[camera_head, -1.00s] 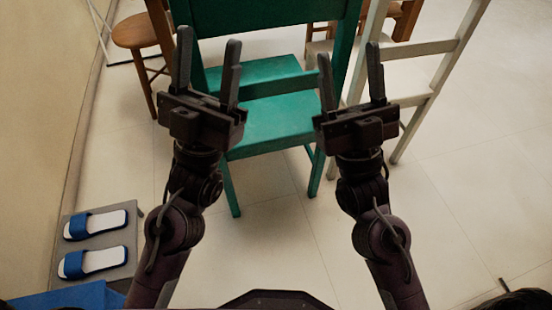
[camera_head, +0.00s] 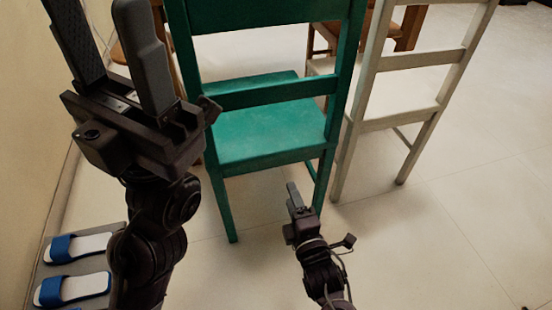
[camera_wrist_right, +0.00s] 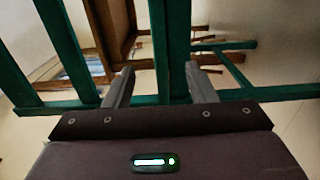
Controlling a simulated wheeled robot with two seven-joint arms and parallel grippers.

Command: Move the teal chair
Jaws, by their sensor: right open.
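The teal chair (camera_head: 265,125) stands upright with its back toward me in the head view, its top cut off by the frame. My right gripper (camera_head: 293,188) is low, near the chair's right-hand legs and below seat height. In the right wrist view, its open jaws (camera_wrist_right: 158,78) face teal bars (camera_wrist_right: 173,40) of the chair; one bar shows between the fingers, but I cannot tell whether it touches. My left gripper (camera_head: 100,18) is open and empty, raised close to the head camera at the left of the chair.
A white chair (camera_head: 400,95) stands close at the teal chair's right. Brown wooden furniture (camera_head: 410,25) is behind. Blue-and-white slippers (camera_head: 75,287) lie on a grey mat by the left wall. The floor at front right is clear.

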